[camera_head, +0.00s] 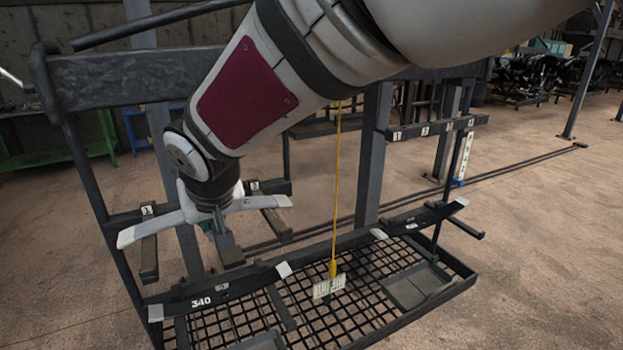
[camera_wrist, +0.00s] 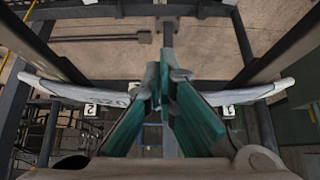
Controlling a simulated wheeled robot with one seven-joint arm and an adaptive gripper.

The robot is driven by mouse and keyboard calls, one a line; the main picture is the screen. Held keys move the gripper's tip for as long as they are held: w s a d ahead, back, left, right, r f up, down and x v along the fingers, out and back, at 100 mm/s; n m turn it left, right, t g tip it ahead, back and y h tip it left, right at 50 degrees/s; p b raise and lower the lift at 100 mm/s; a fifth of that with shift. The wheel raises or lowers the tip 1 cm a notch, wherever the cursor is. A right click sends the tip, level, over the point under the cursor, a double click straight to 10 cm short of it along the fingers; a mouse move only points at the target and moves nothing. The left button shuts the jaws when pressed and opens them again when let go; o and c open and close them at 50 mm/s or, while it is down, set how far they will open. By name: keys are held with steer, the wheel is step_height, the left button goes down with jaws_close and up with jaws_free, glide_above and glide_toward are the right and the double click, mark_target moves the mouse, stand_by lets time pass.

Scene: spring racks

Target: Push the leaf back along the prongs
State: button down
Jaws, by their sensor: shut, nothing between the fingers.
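My gripper (camera_head: 230,250) points down at the middle of the leaf and hides that part. In the wrist view its teal-padded fingers (camera_wrist: 164,78) are together and empty. Whether they touch the leaf cannot be told.
A leaf marked 340 (camera_head: 215,297) lies lower at the front, above a mesh tray (camera_head: 330,318). Another dark leaf (camera_head: 425,215) lies to the right. A yellow cord (camera_head: 337,190) hangs with a tag (camera_head: 328,287). Rack posts (camera_head: 374,155) stand close by; open floor lies right.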

steer(key=shift+w+a+b, duration=0.2)
steer(key=shift+w+a, duration=0.3)
steer(key=shift+w, duration=0.35)
steer(key=shift+w+a+b, duration=0.2)
steer(key=shift+w+a, duration=0.3)
steer(key=shift+w, duration=0.35)
steer(key=s+d+p, duration=0.2)
steer(key=s+d, duration=0.1)
steer(key=s, duration=0.2)
steer(key=shift+s, duration=0.15)
steer(key=shift+d, duration=0.1)
steer(key=s+d+r+m+h, duration=0.15)
steer(key=d+r, duration=0.25)
steer(key=d, duration=0.8)
steer(key=s+d+r+m+h, duration=0.1)
steer(key=s+d+r+m, duration=0.15)
steer(key=d, duration=1.05)
steer(key=s+d+m+h, duration=0.1)
steer(key=s+d+m, duration=0.1)
steer(key=s+d, duration=1.1)
steer(key=shift+s+d+f, duration=0.25)
steer(key=shift+s+f, duration=0.05)
steer(key=shift+s, duration=0.4)
